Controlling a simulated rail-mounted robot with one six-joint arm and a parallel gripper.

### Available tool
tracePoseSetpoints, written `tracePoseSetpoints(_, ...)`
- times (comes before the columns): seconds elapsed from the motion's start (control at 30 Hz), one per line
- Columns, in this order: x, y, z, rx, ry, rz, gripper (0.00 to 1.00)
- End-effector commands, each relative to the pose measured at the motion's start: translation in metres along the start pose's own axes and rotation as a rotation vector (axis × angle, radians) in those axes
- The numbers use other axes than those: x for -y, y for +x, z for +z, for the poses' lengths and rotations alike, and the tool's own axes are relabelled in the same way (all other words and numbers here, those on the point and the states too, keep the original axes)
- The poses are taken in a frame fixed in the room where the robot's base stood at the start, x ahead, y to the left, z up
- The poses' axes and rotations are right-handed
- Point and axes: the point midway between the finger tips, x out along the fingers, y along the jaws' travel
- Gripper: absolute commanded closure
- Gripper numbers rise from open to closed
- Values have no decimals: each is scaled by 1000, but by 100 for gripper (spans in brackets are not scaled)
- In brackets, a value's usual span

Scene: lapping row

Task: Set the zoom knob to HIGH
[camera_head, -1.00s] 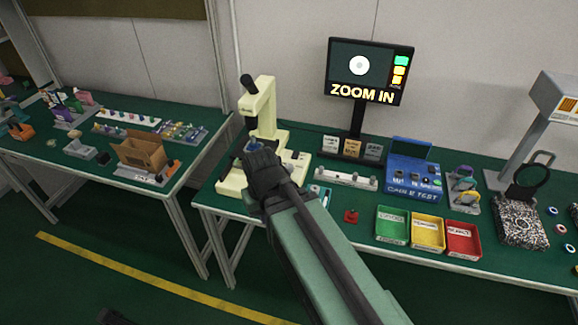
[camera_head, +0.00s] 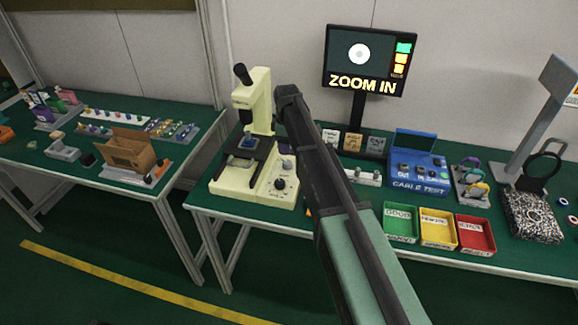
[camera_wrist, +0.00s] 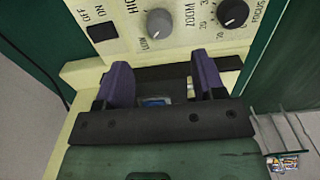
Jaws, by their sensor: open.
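The cream microscope (camera_head: 262,170) stands on the green bench. Its front panel shows a grey knob (camera_head: 287,163) and a black knob (camera_head: 280,184). In the wrist view the grey knob (camera_wrist: 160,22), with HIGH and LOW marks, is beside the word ZOOM. The black knob (camera_wrist: 232,13) is beside FOCUS.
A monitor (camera_head: 366,60) reads ZOOM IN. An on/off switch (camera_wrist: 103,32) is on the panel left of the knobs. Right of my arm are green (camera_head: 400,239), yellow and red trays and a blue cable tester (camera_head: 418,190). A left bench holds a cardboard box (camera_head: 129,169).

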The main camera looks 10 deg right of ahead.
Motion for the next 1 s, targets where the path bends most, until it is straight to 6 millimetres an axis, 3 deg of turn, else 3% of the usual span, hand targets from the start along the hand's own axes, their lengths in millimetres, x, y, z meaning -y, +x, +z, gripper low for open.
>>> tracePoseSetpoints(0.03, 0, 22, 0, 0, 0, 0, 37)
tracePoseSetpoints(0.3, 0, 82, 0, 0, 1, 0, 37)
tracePoseSetpoints(0.67, 0, 85, 0, 0, 2, 0, 37)
tracePoseSetpoints(1.0, 0, 85, 0, 0, 2, 0, 86)
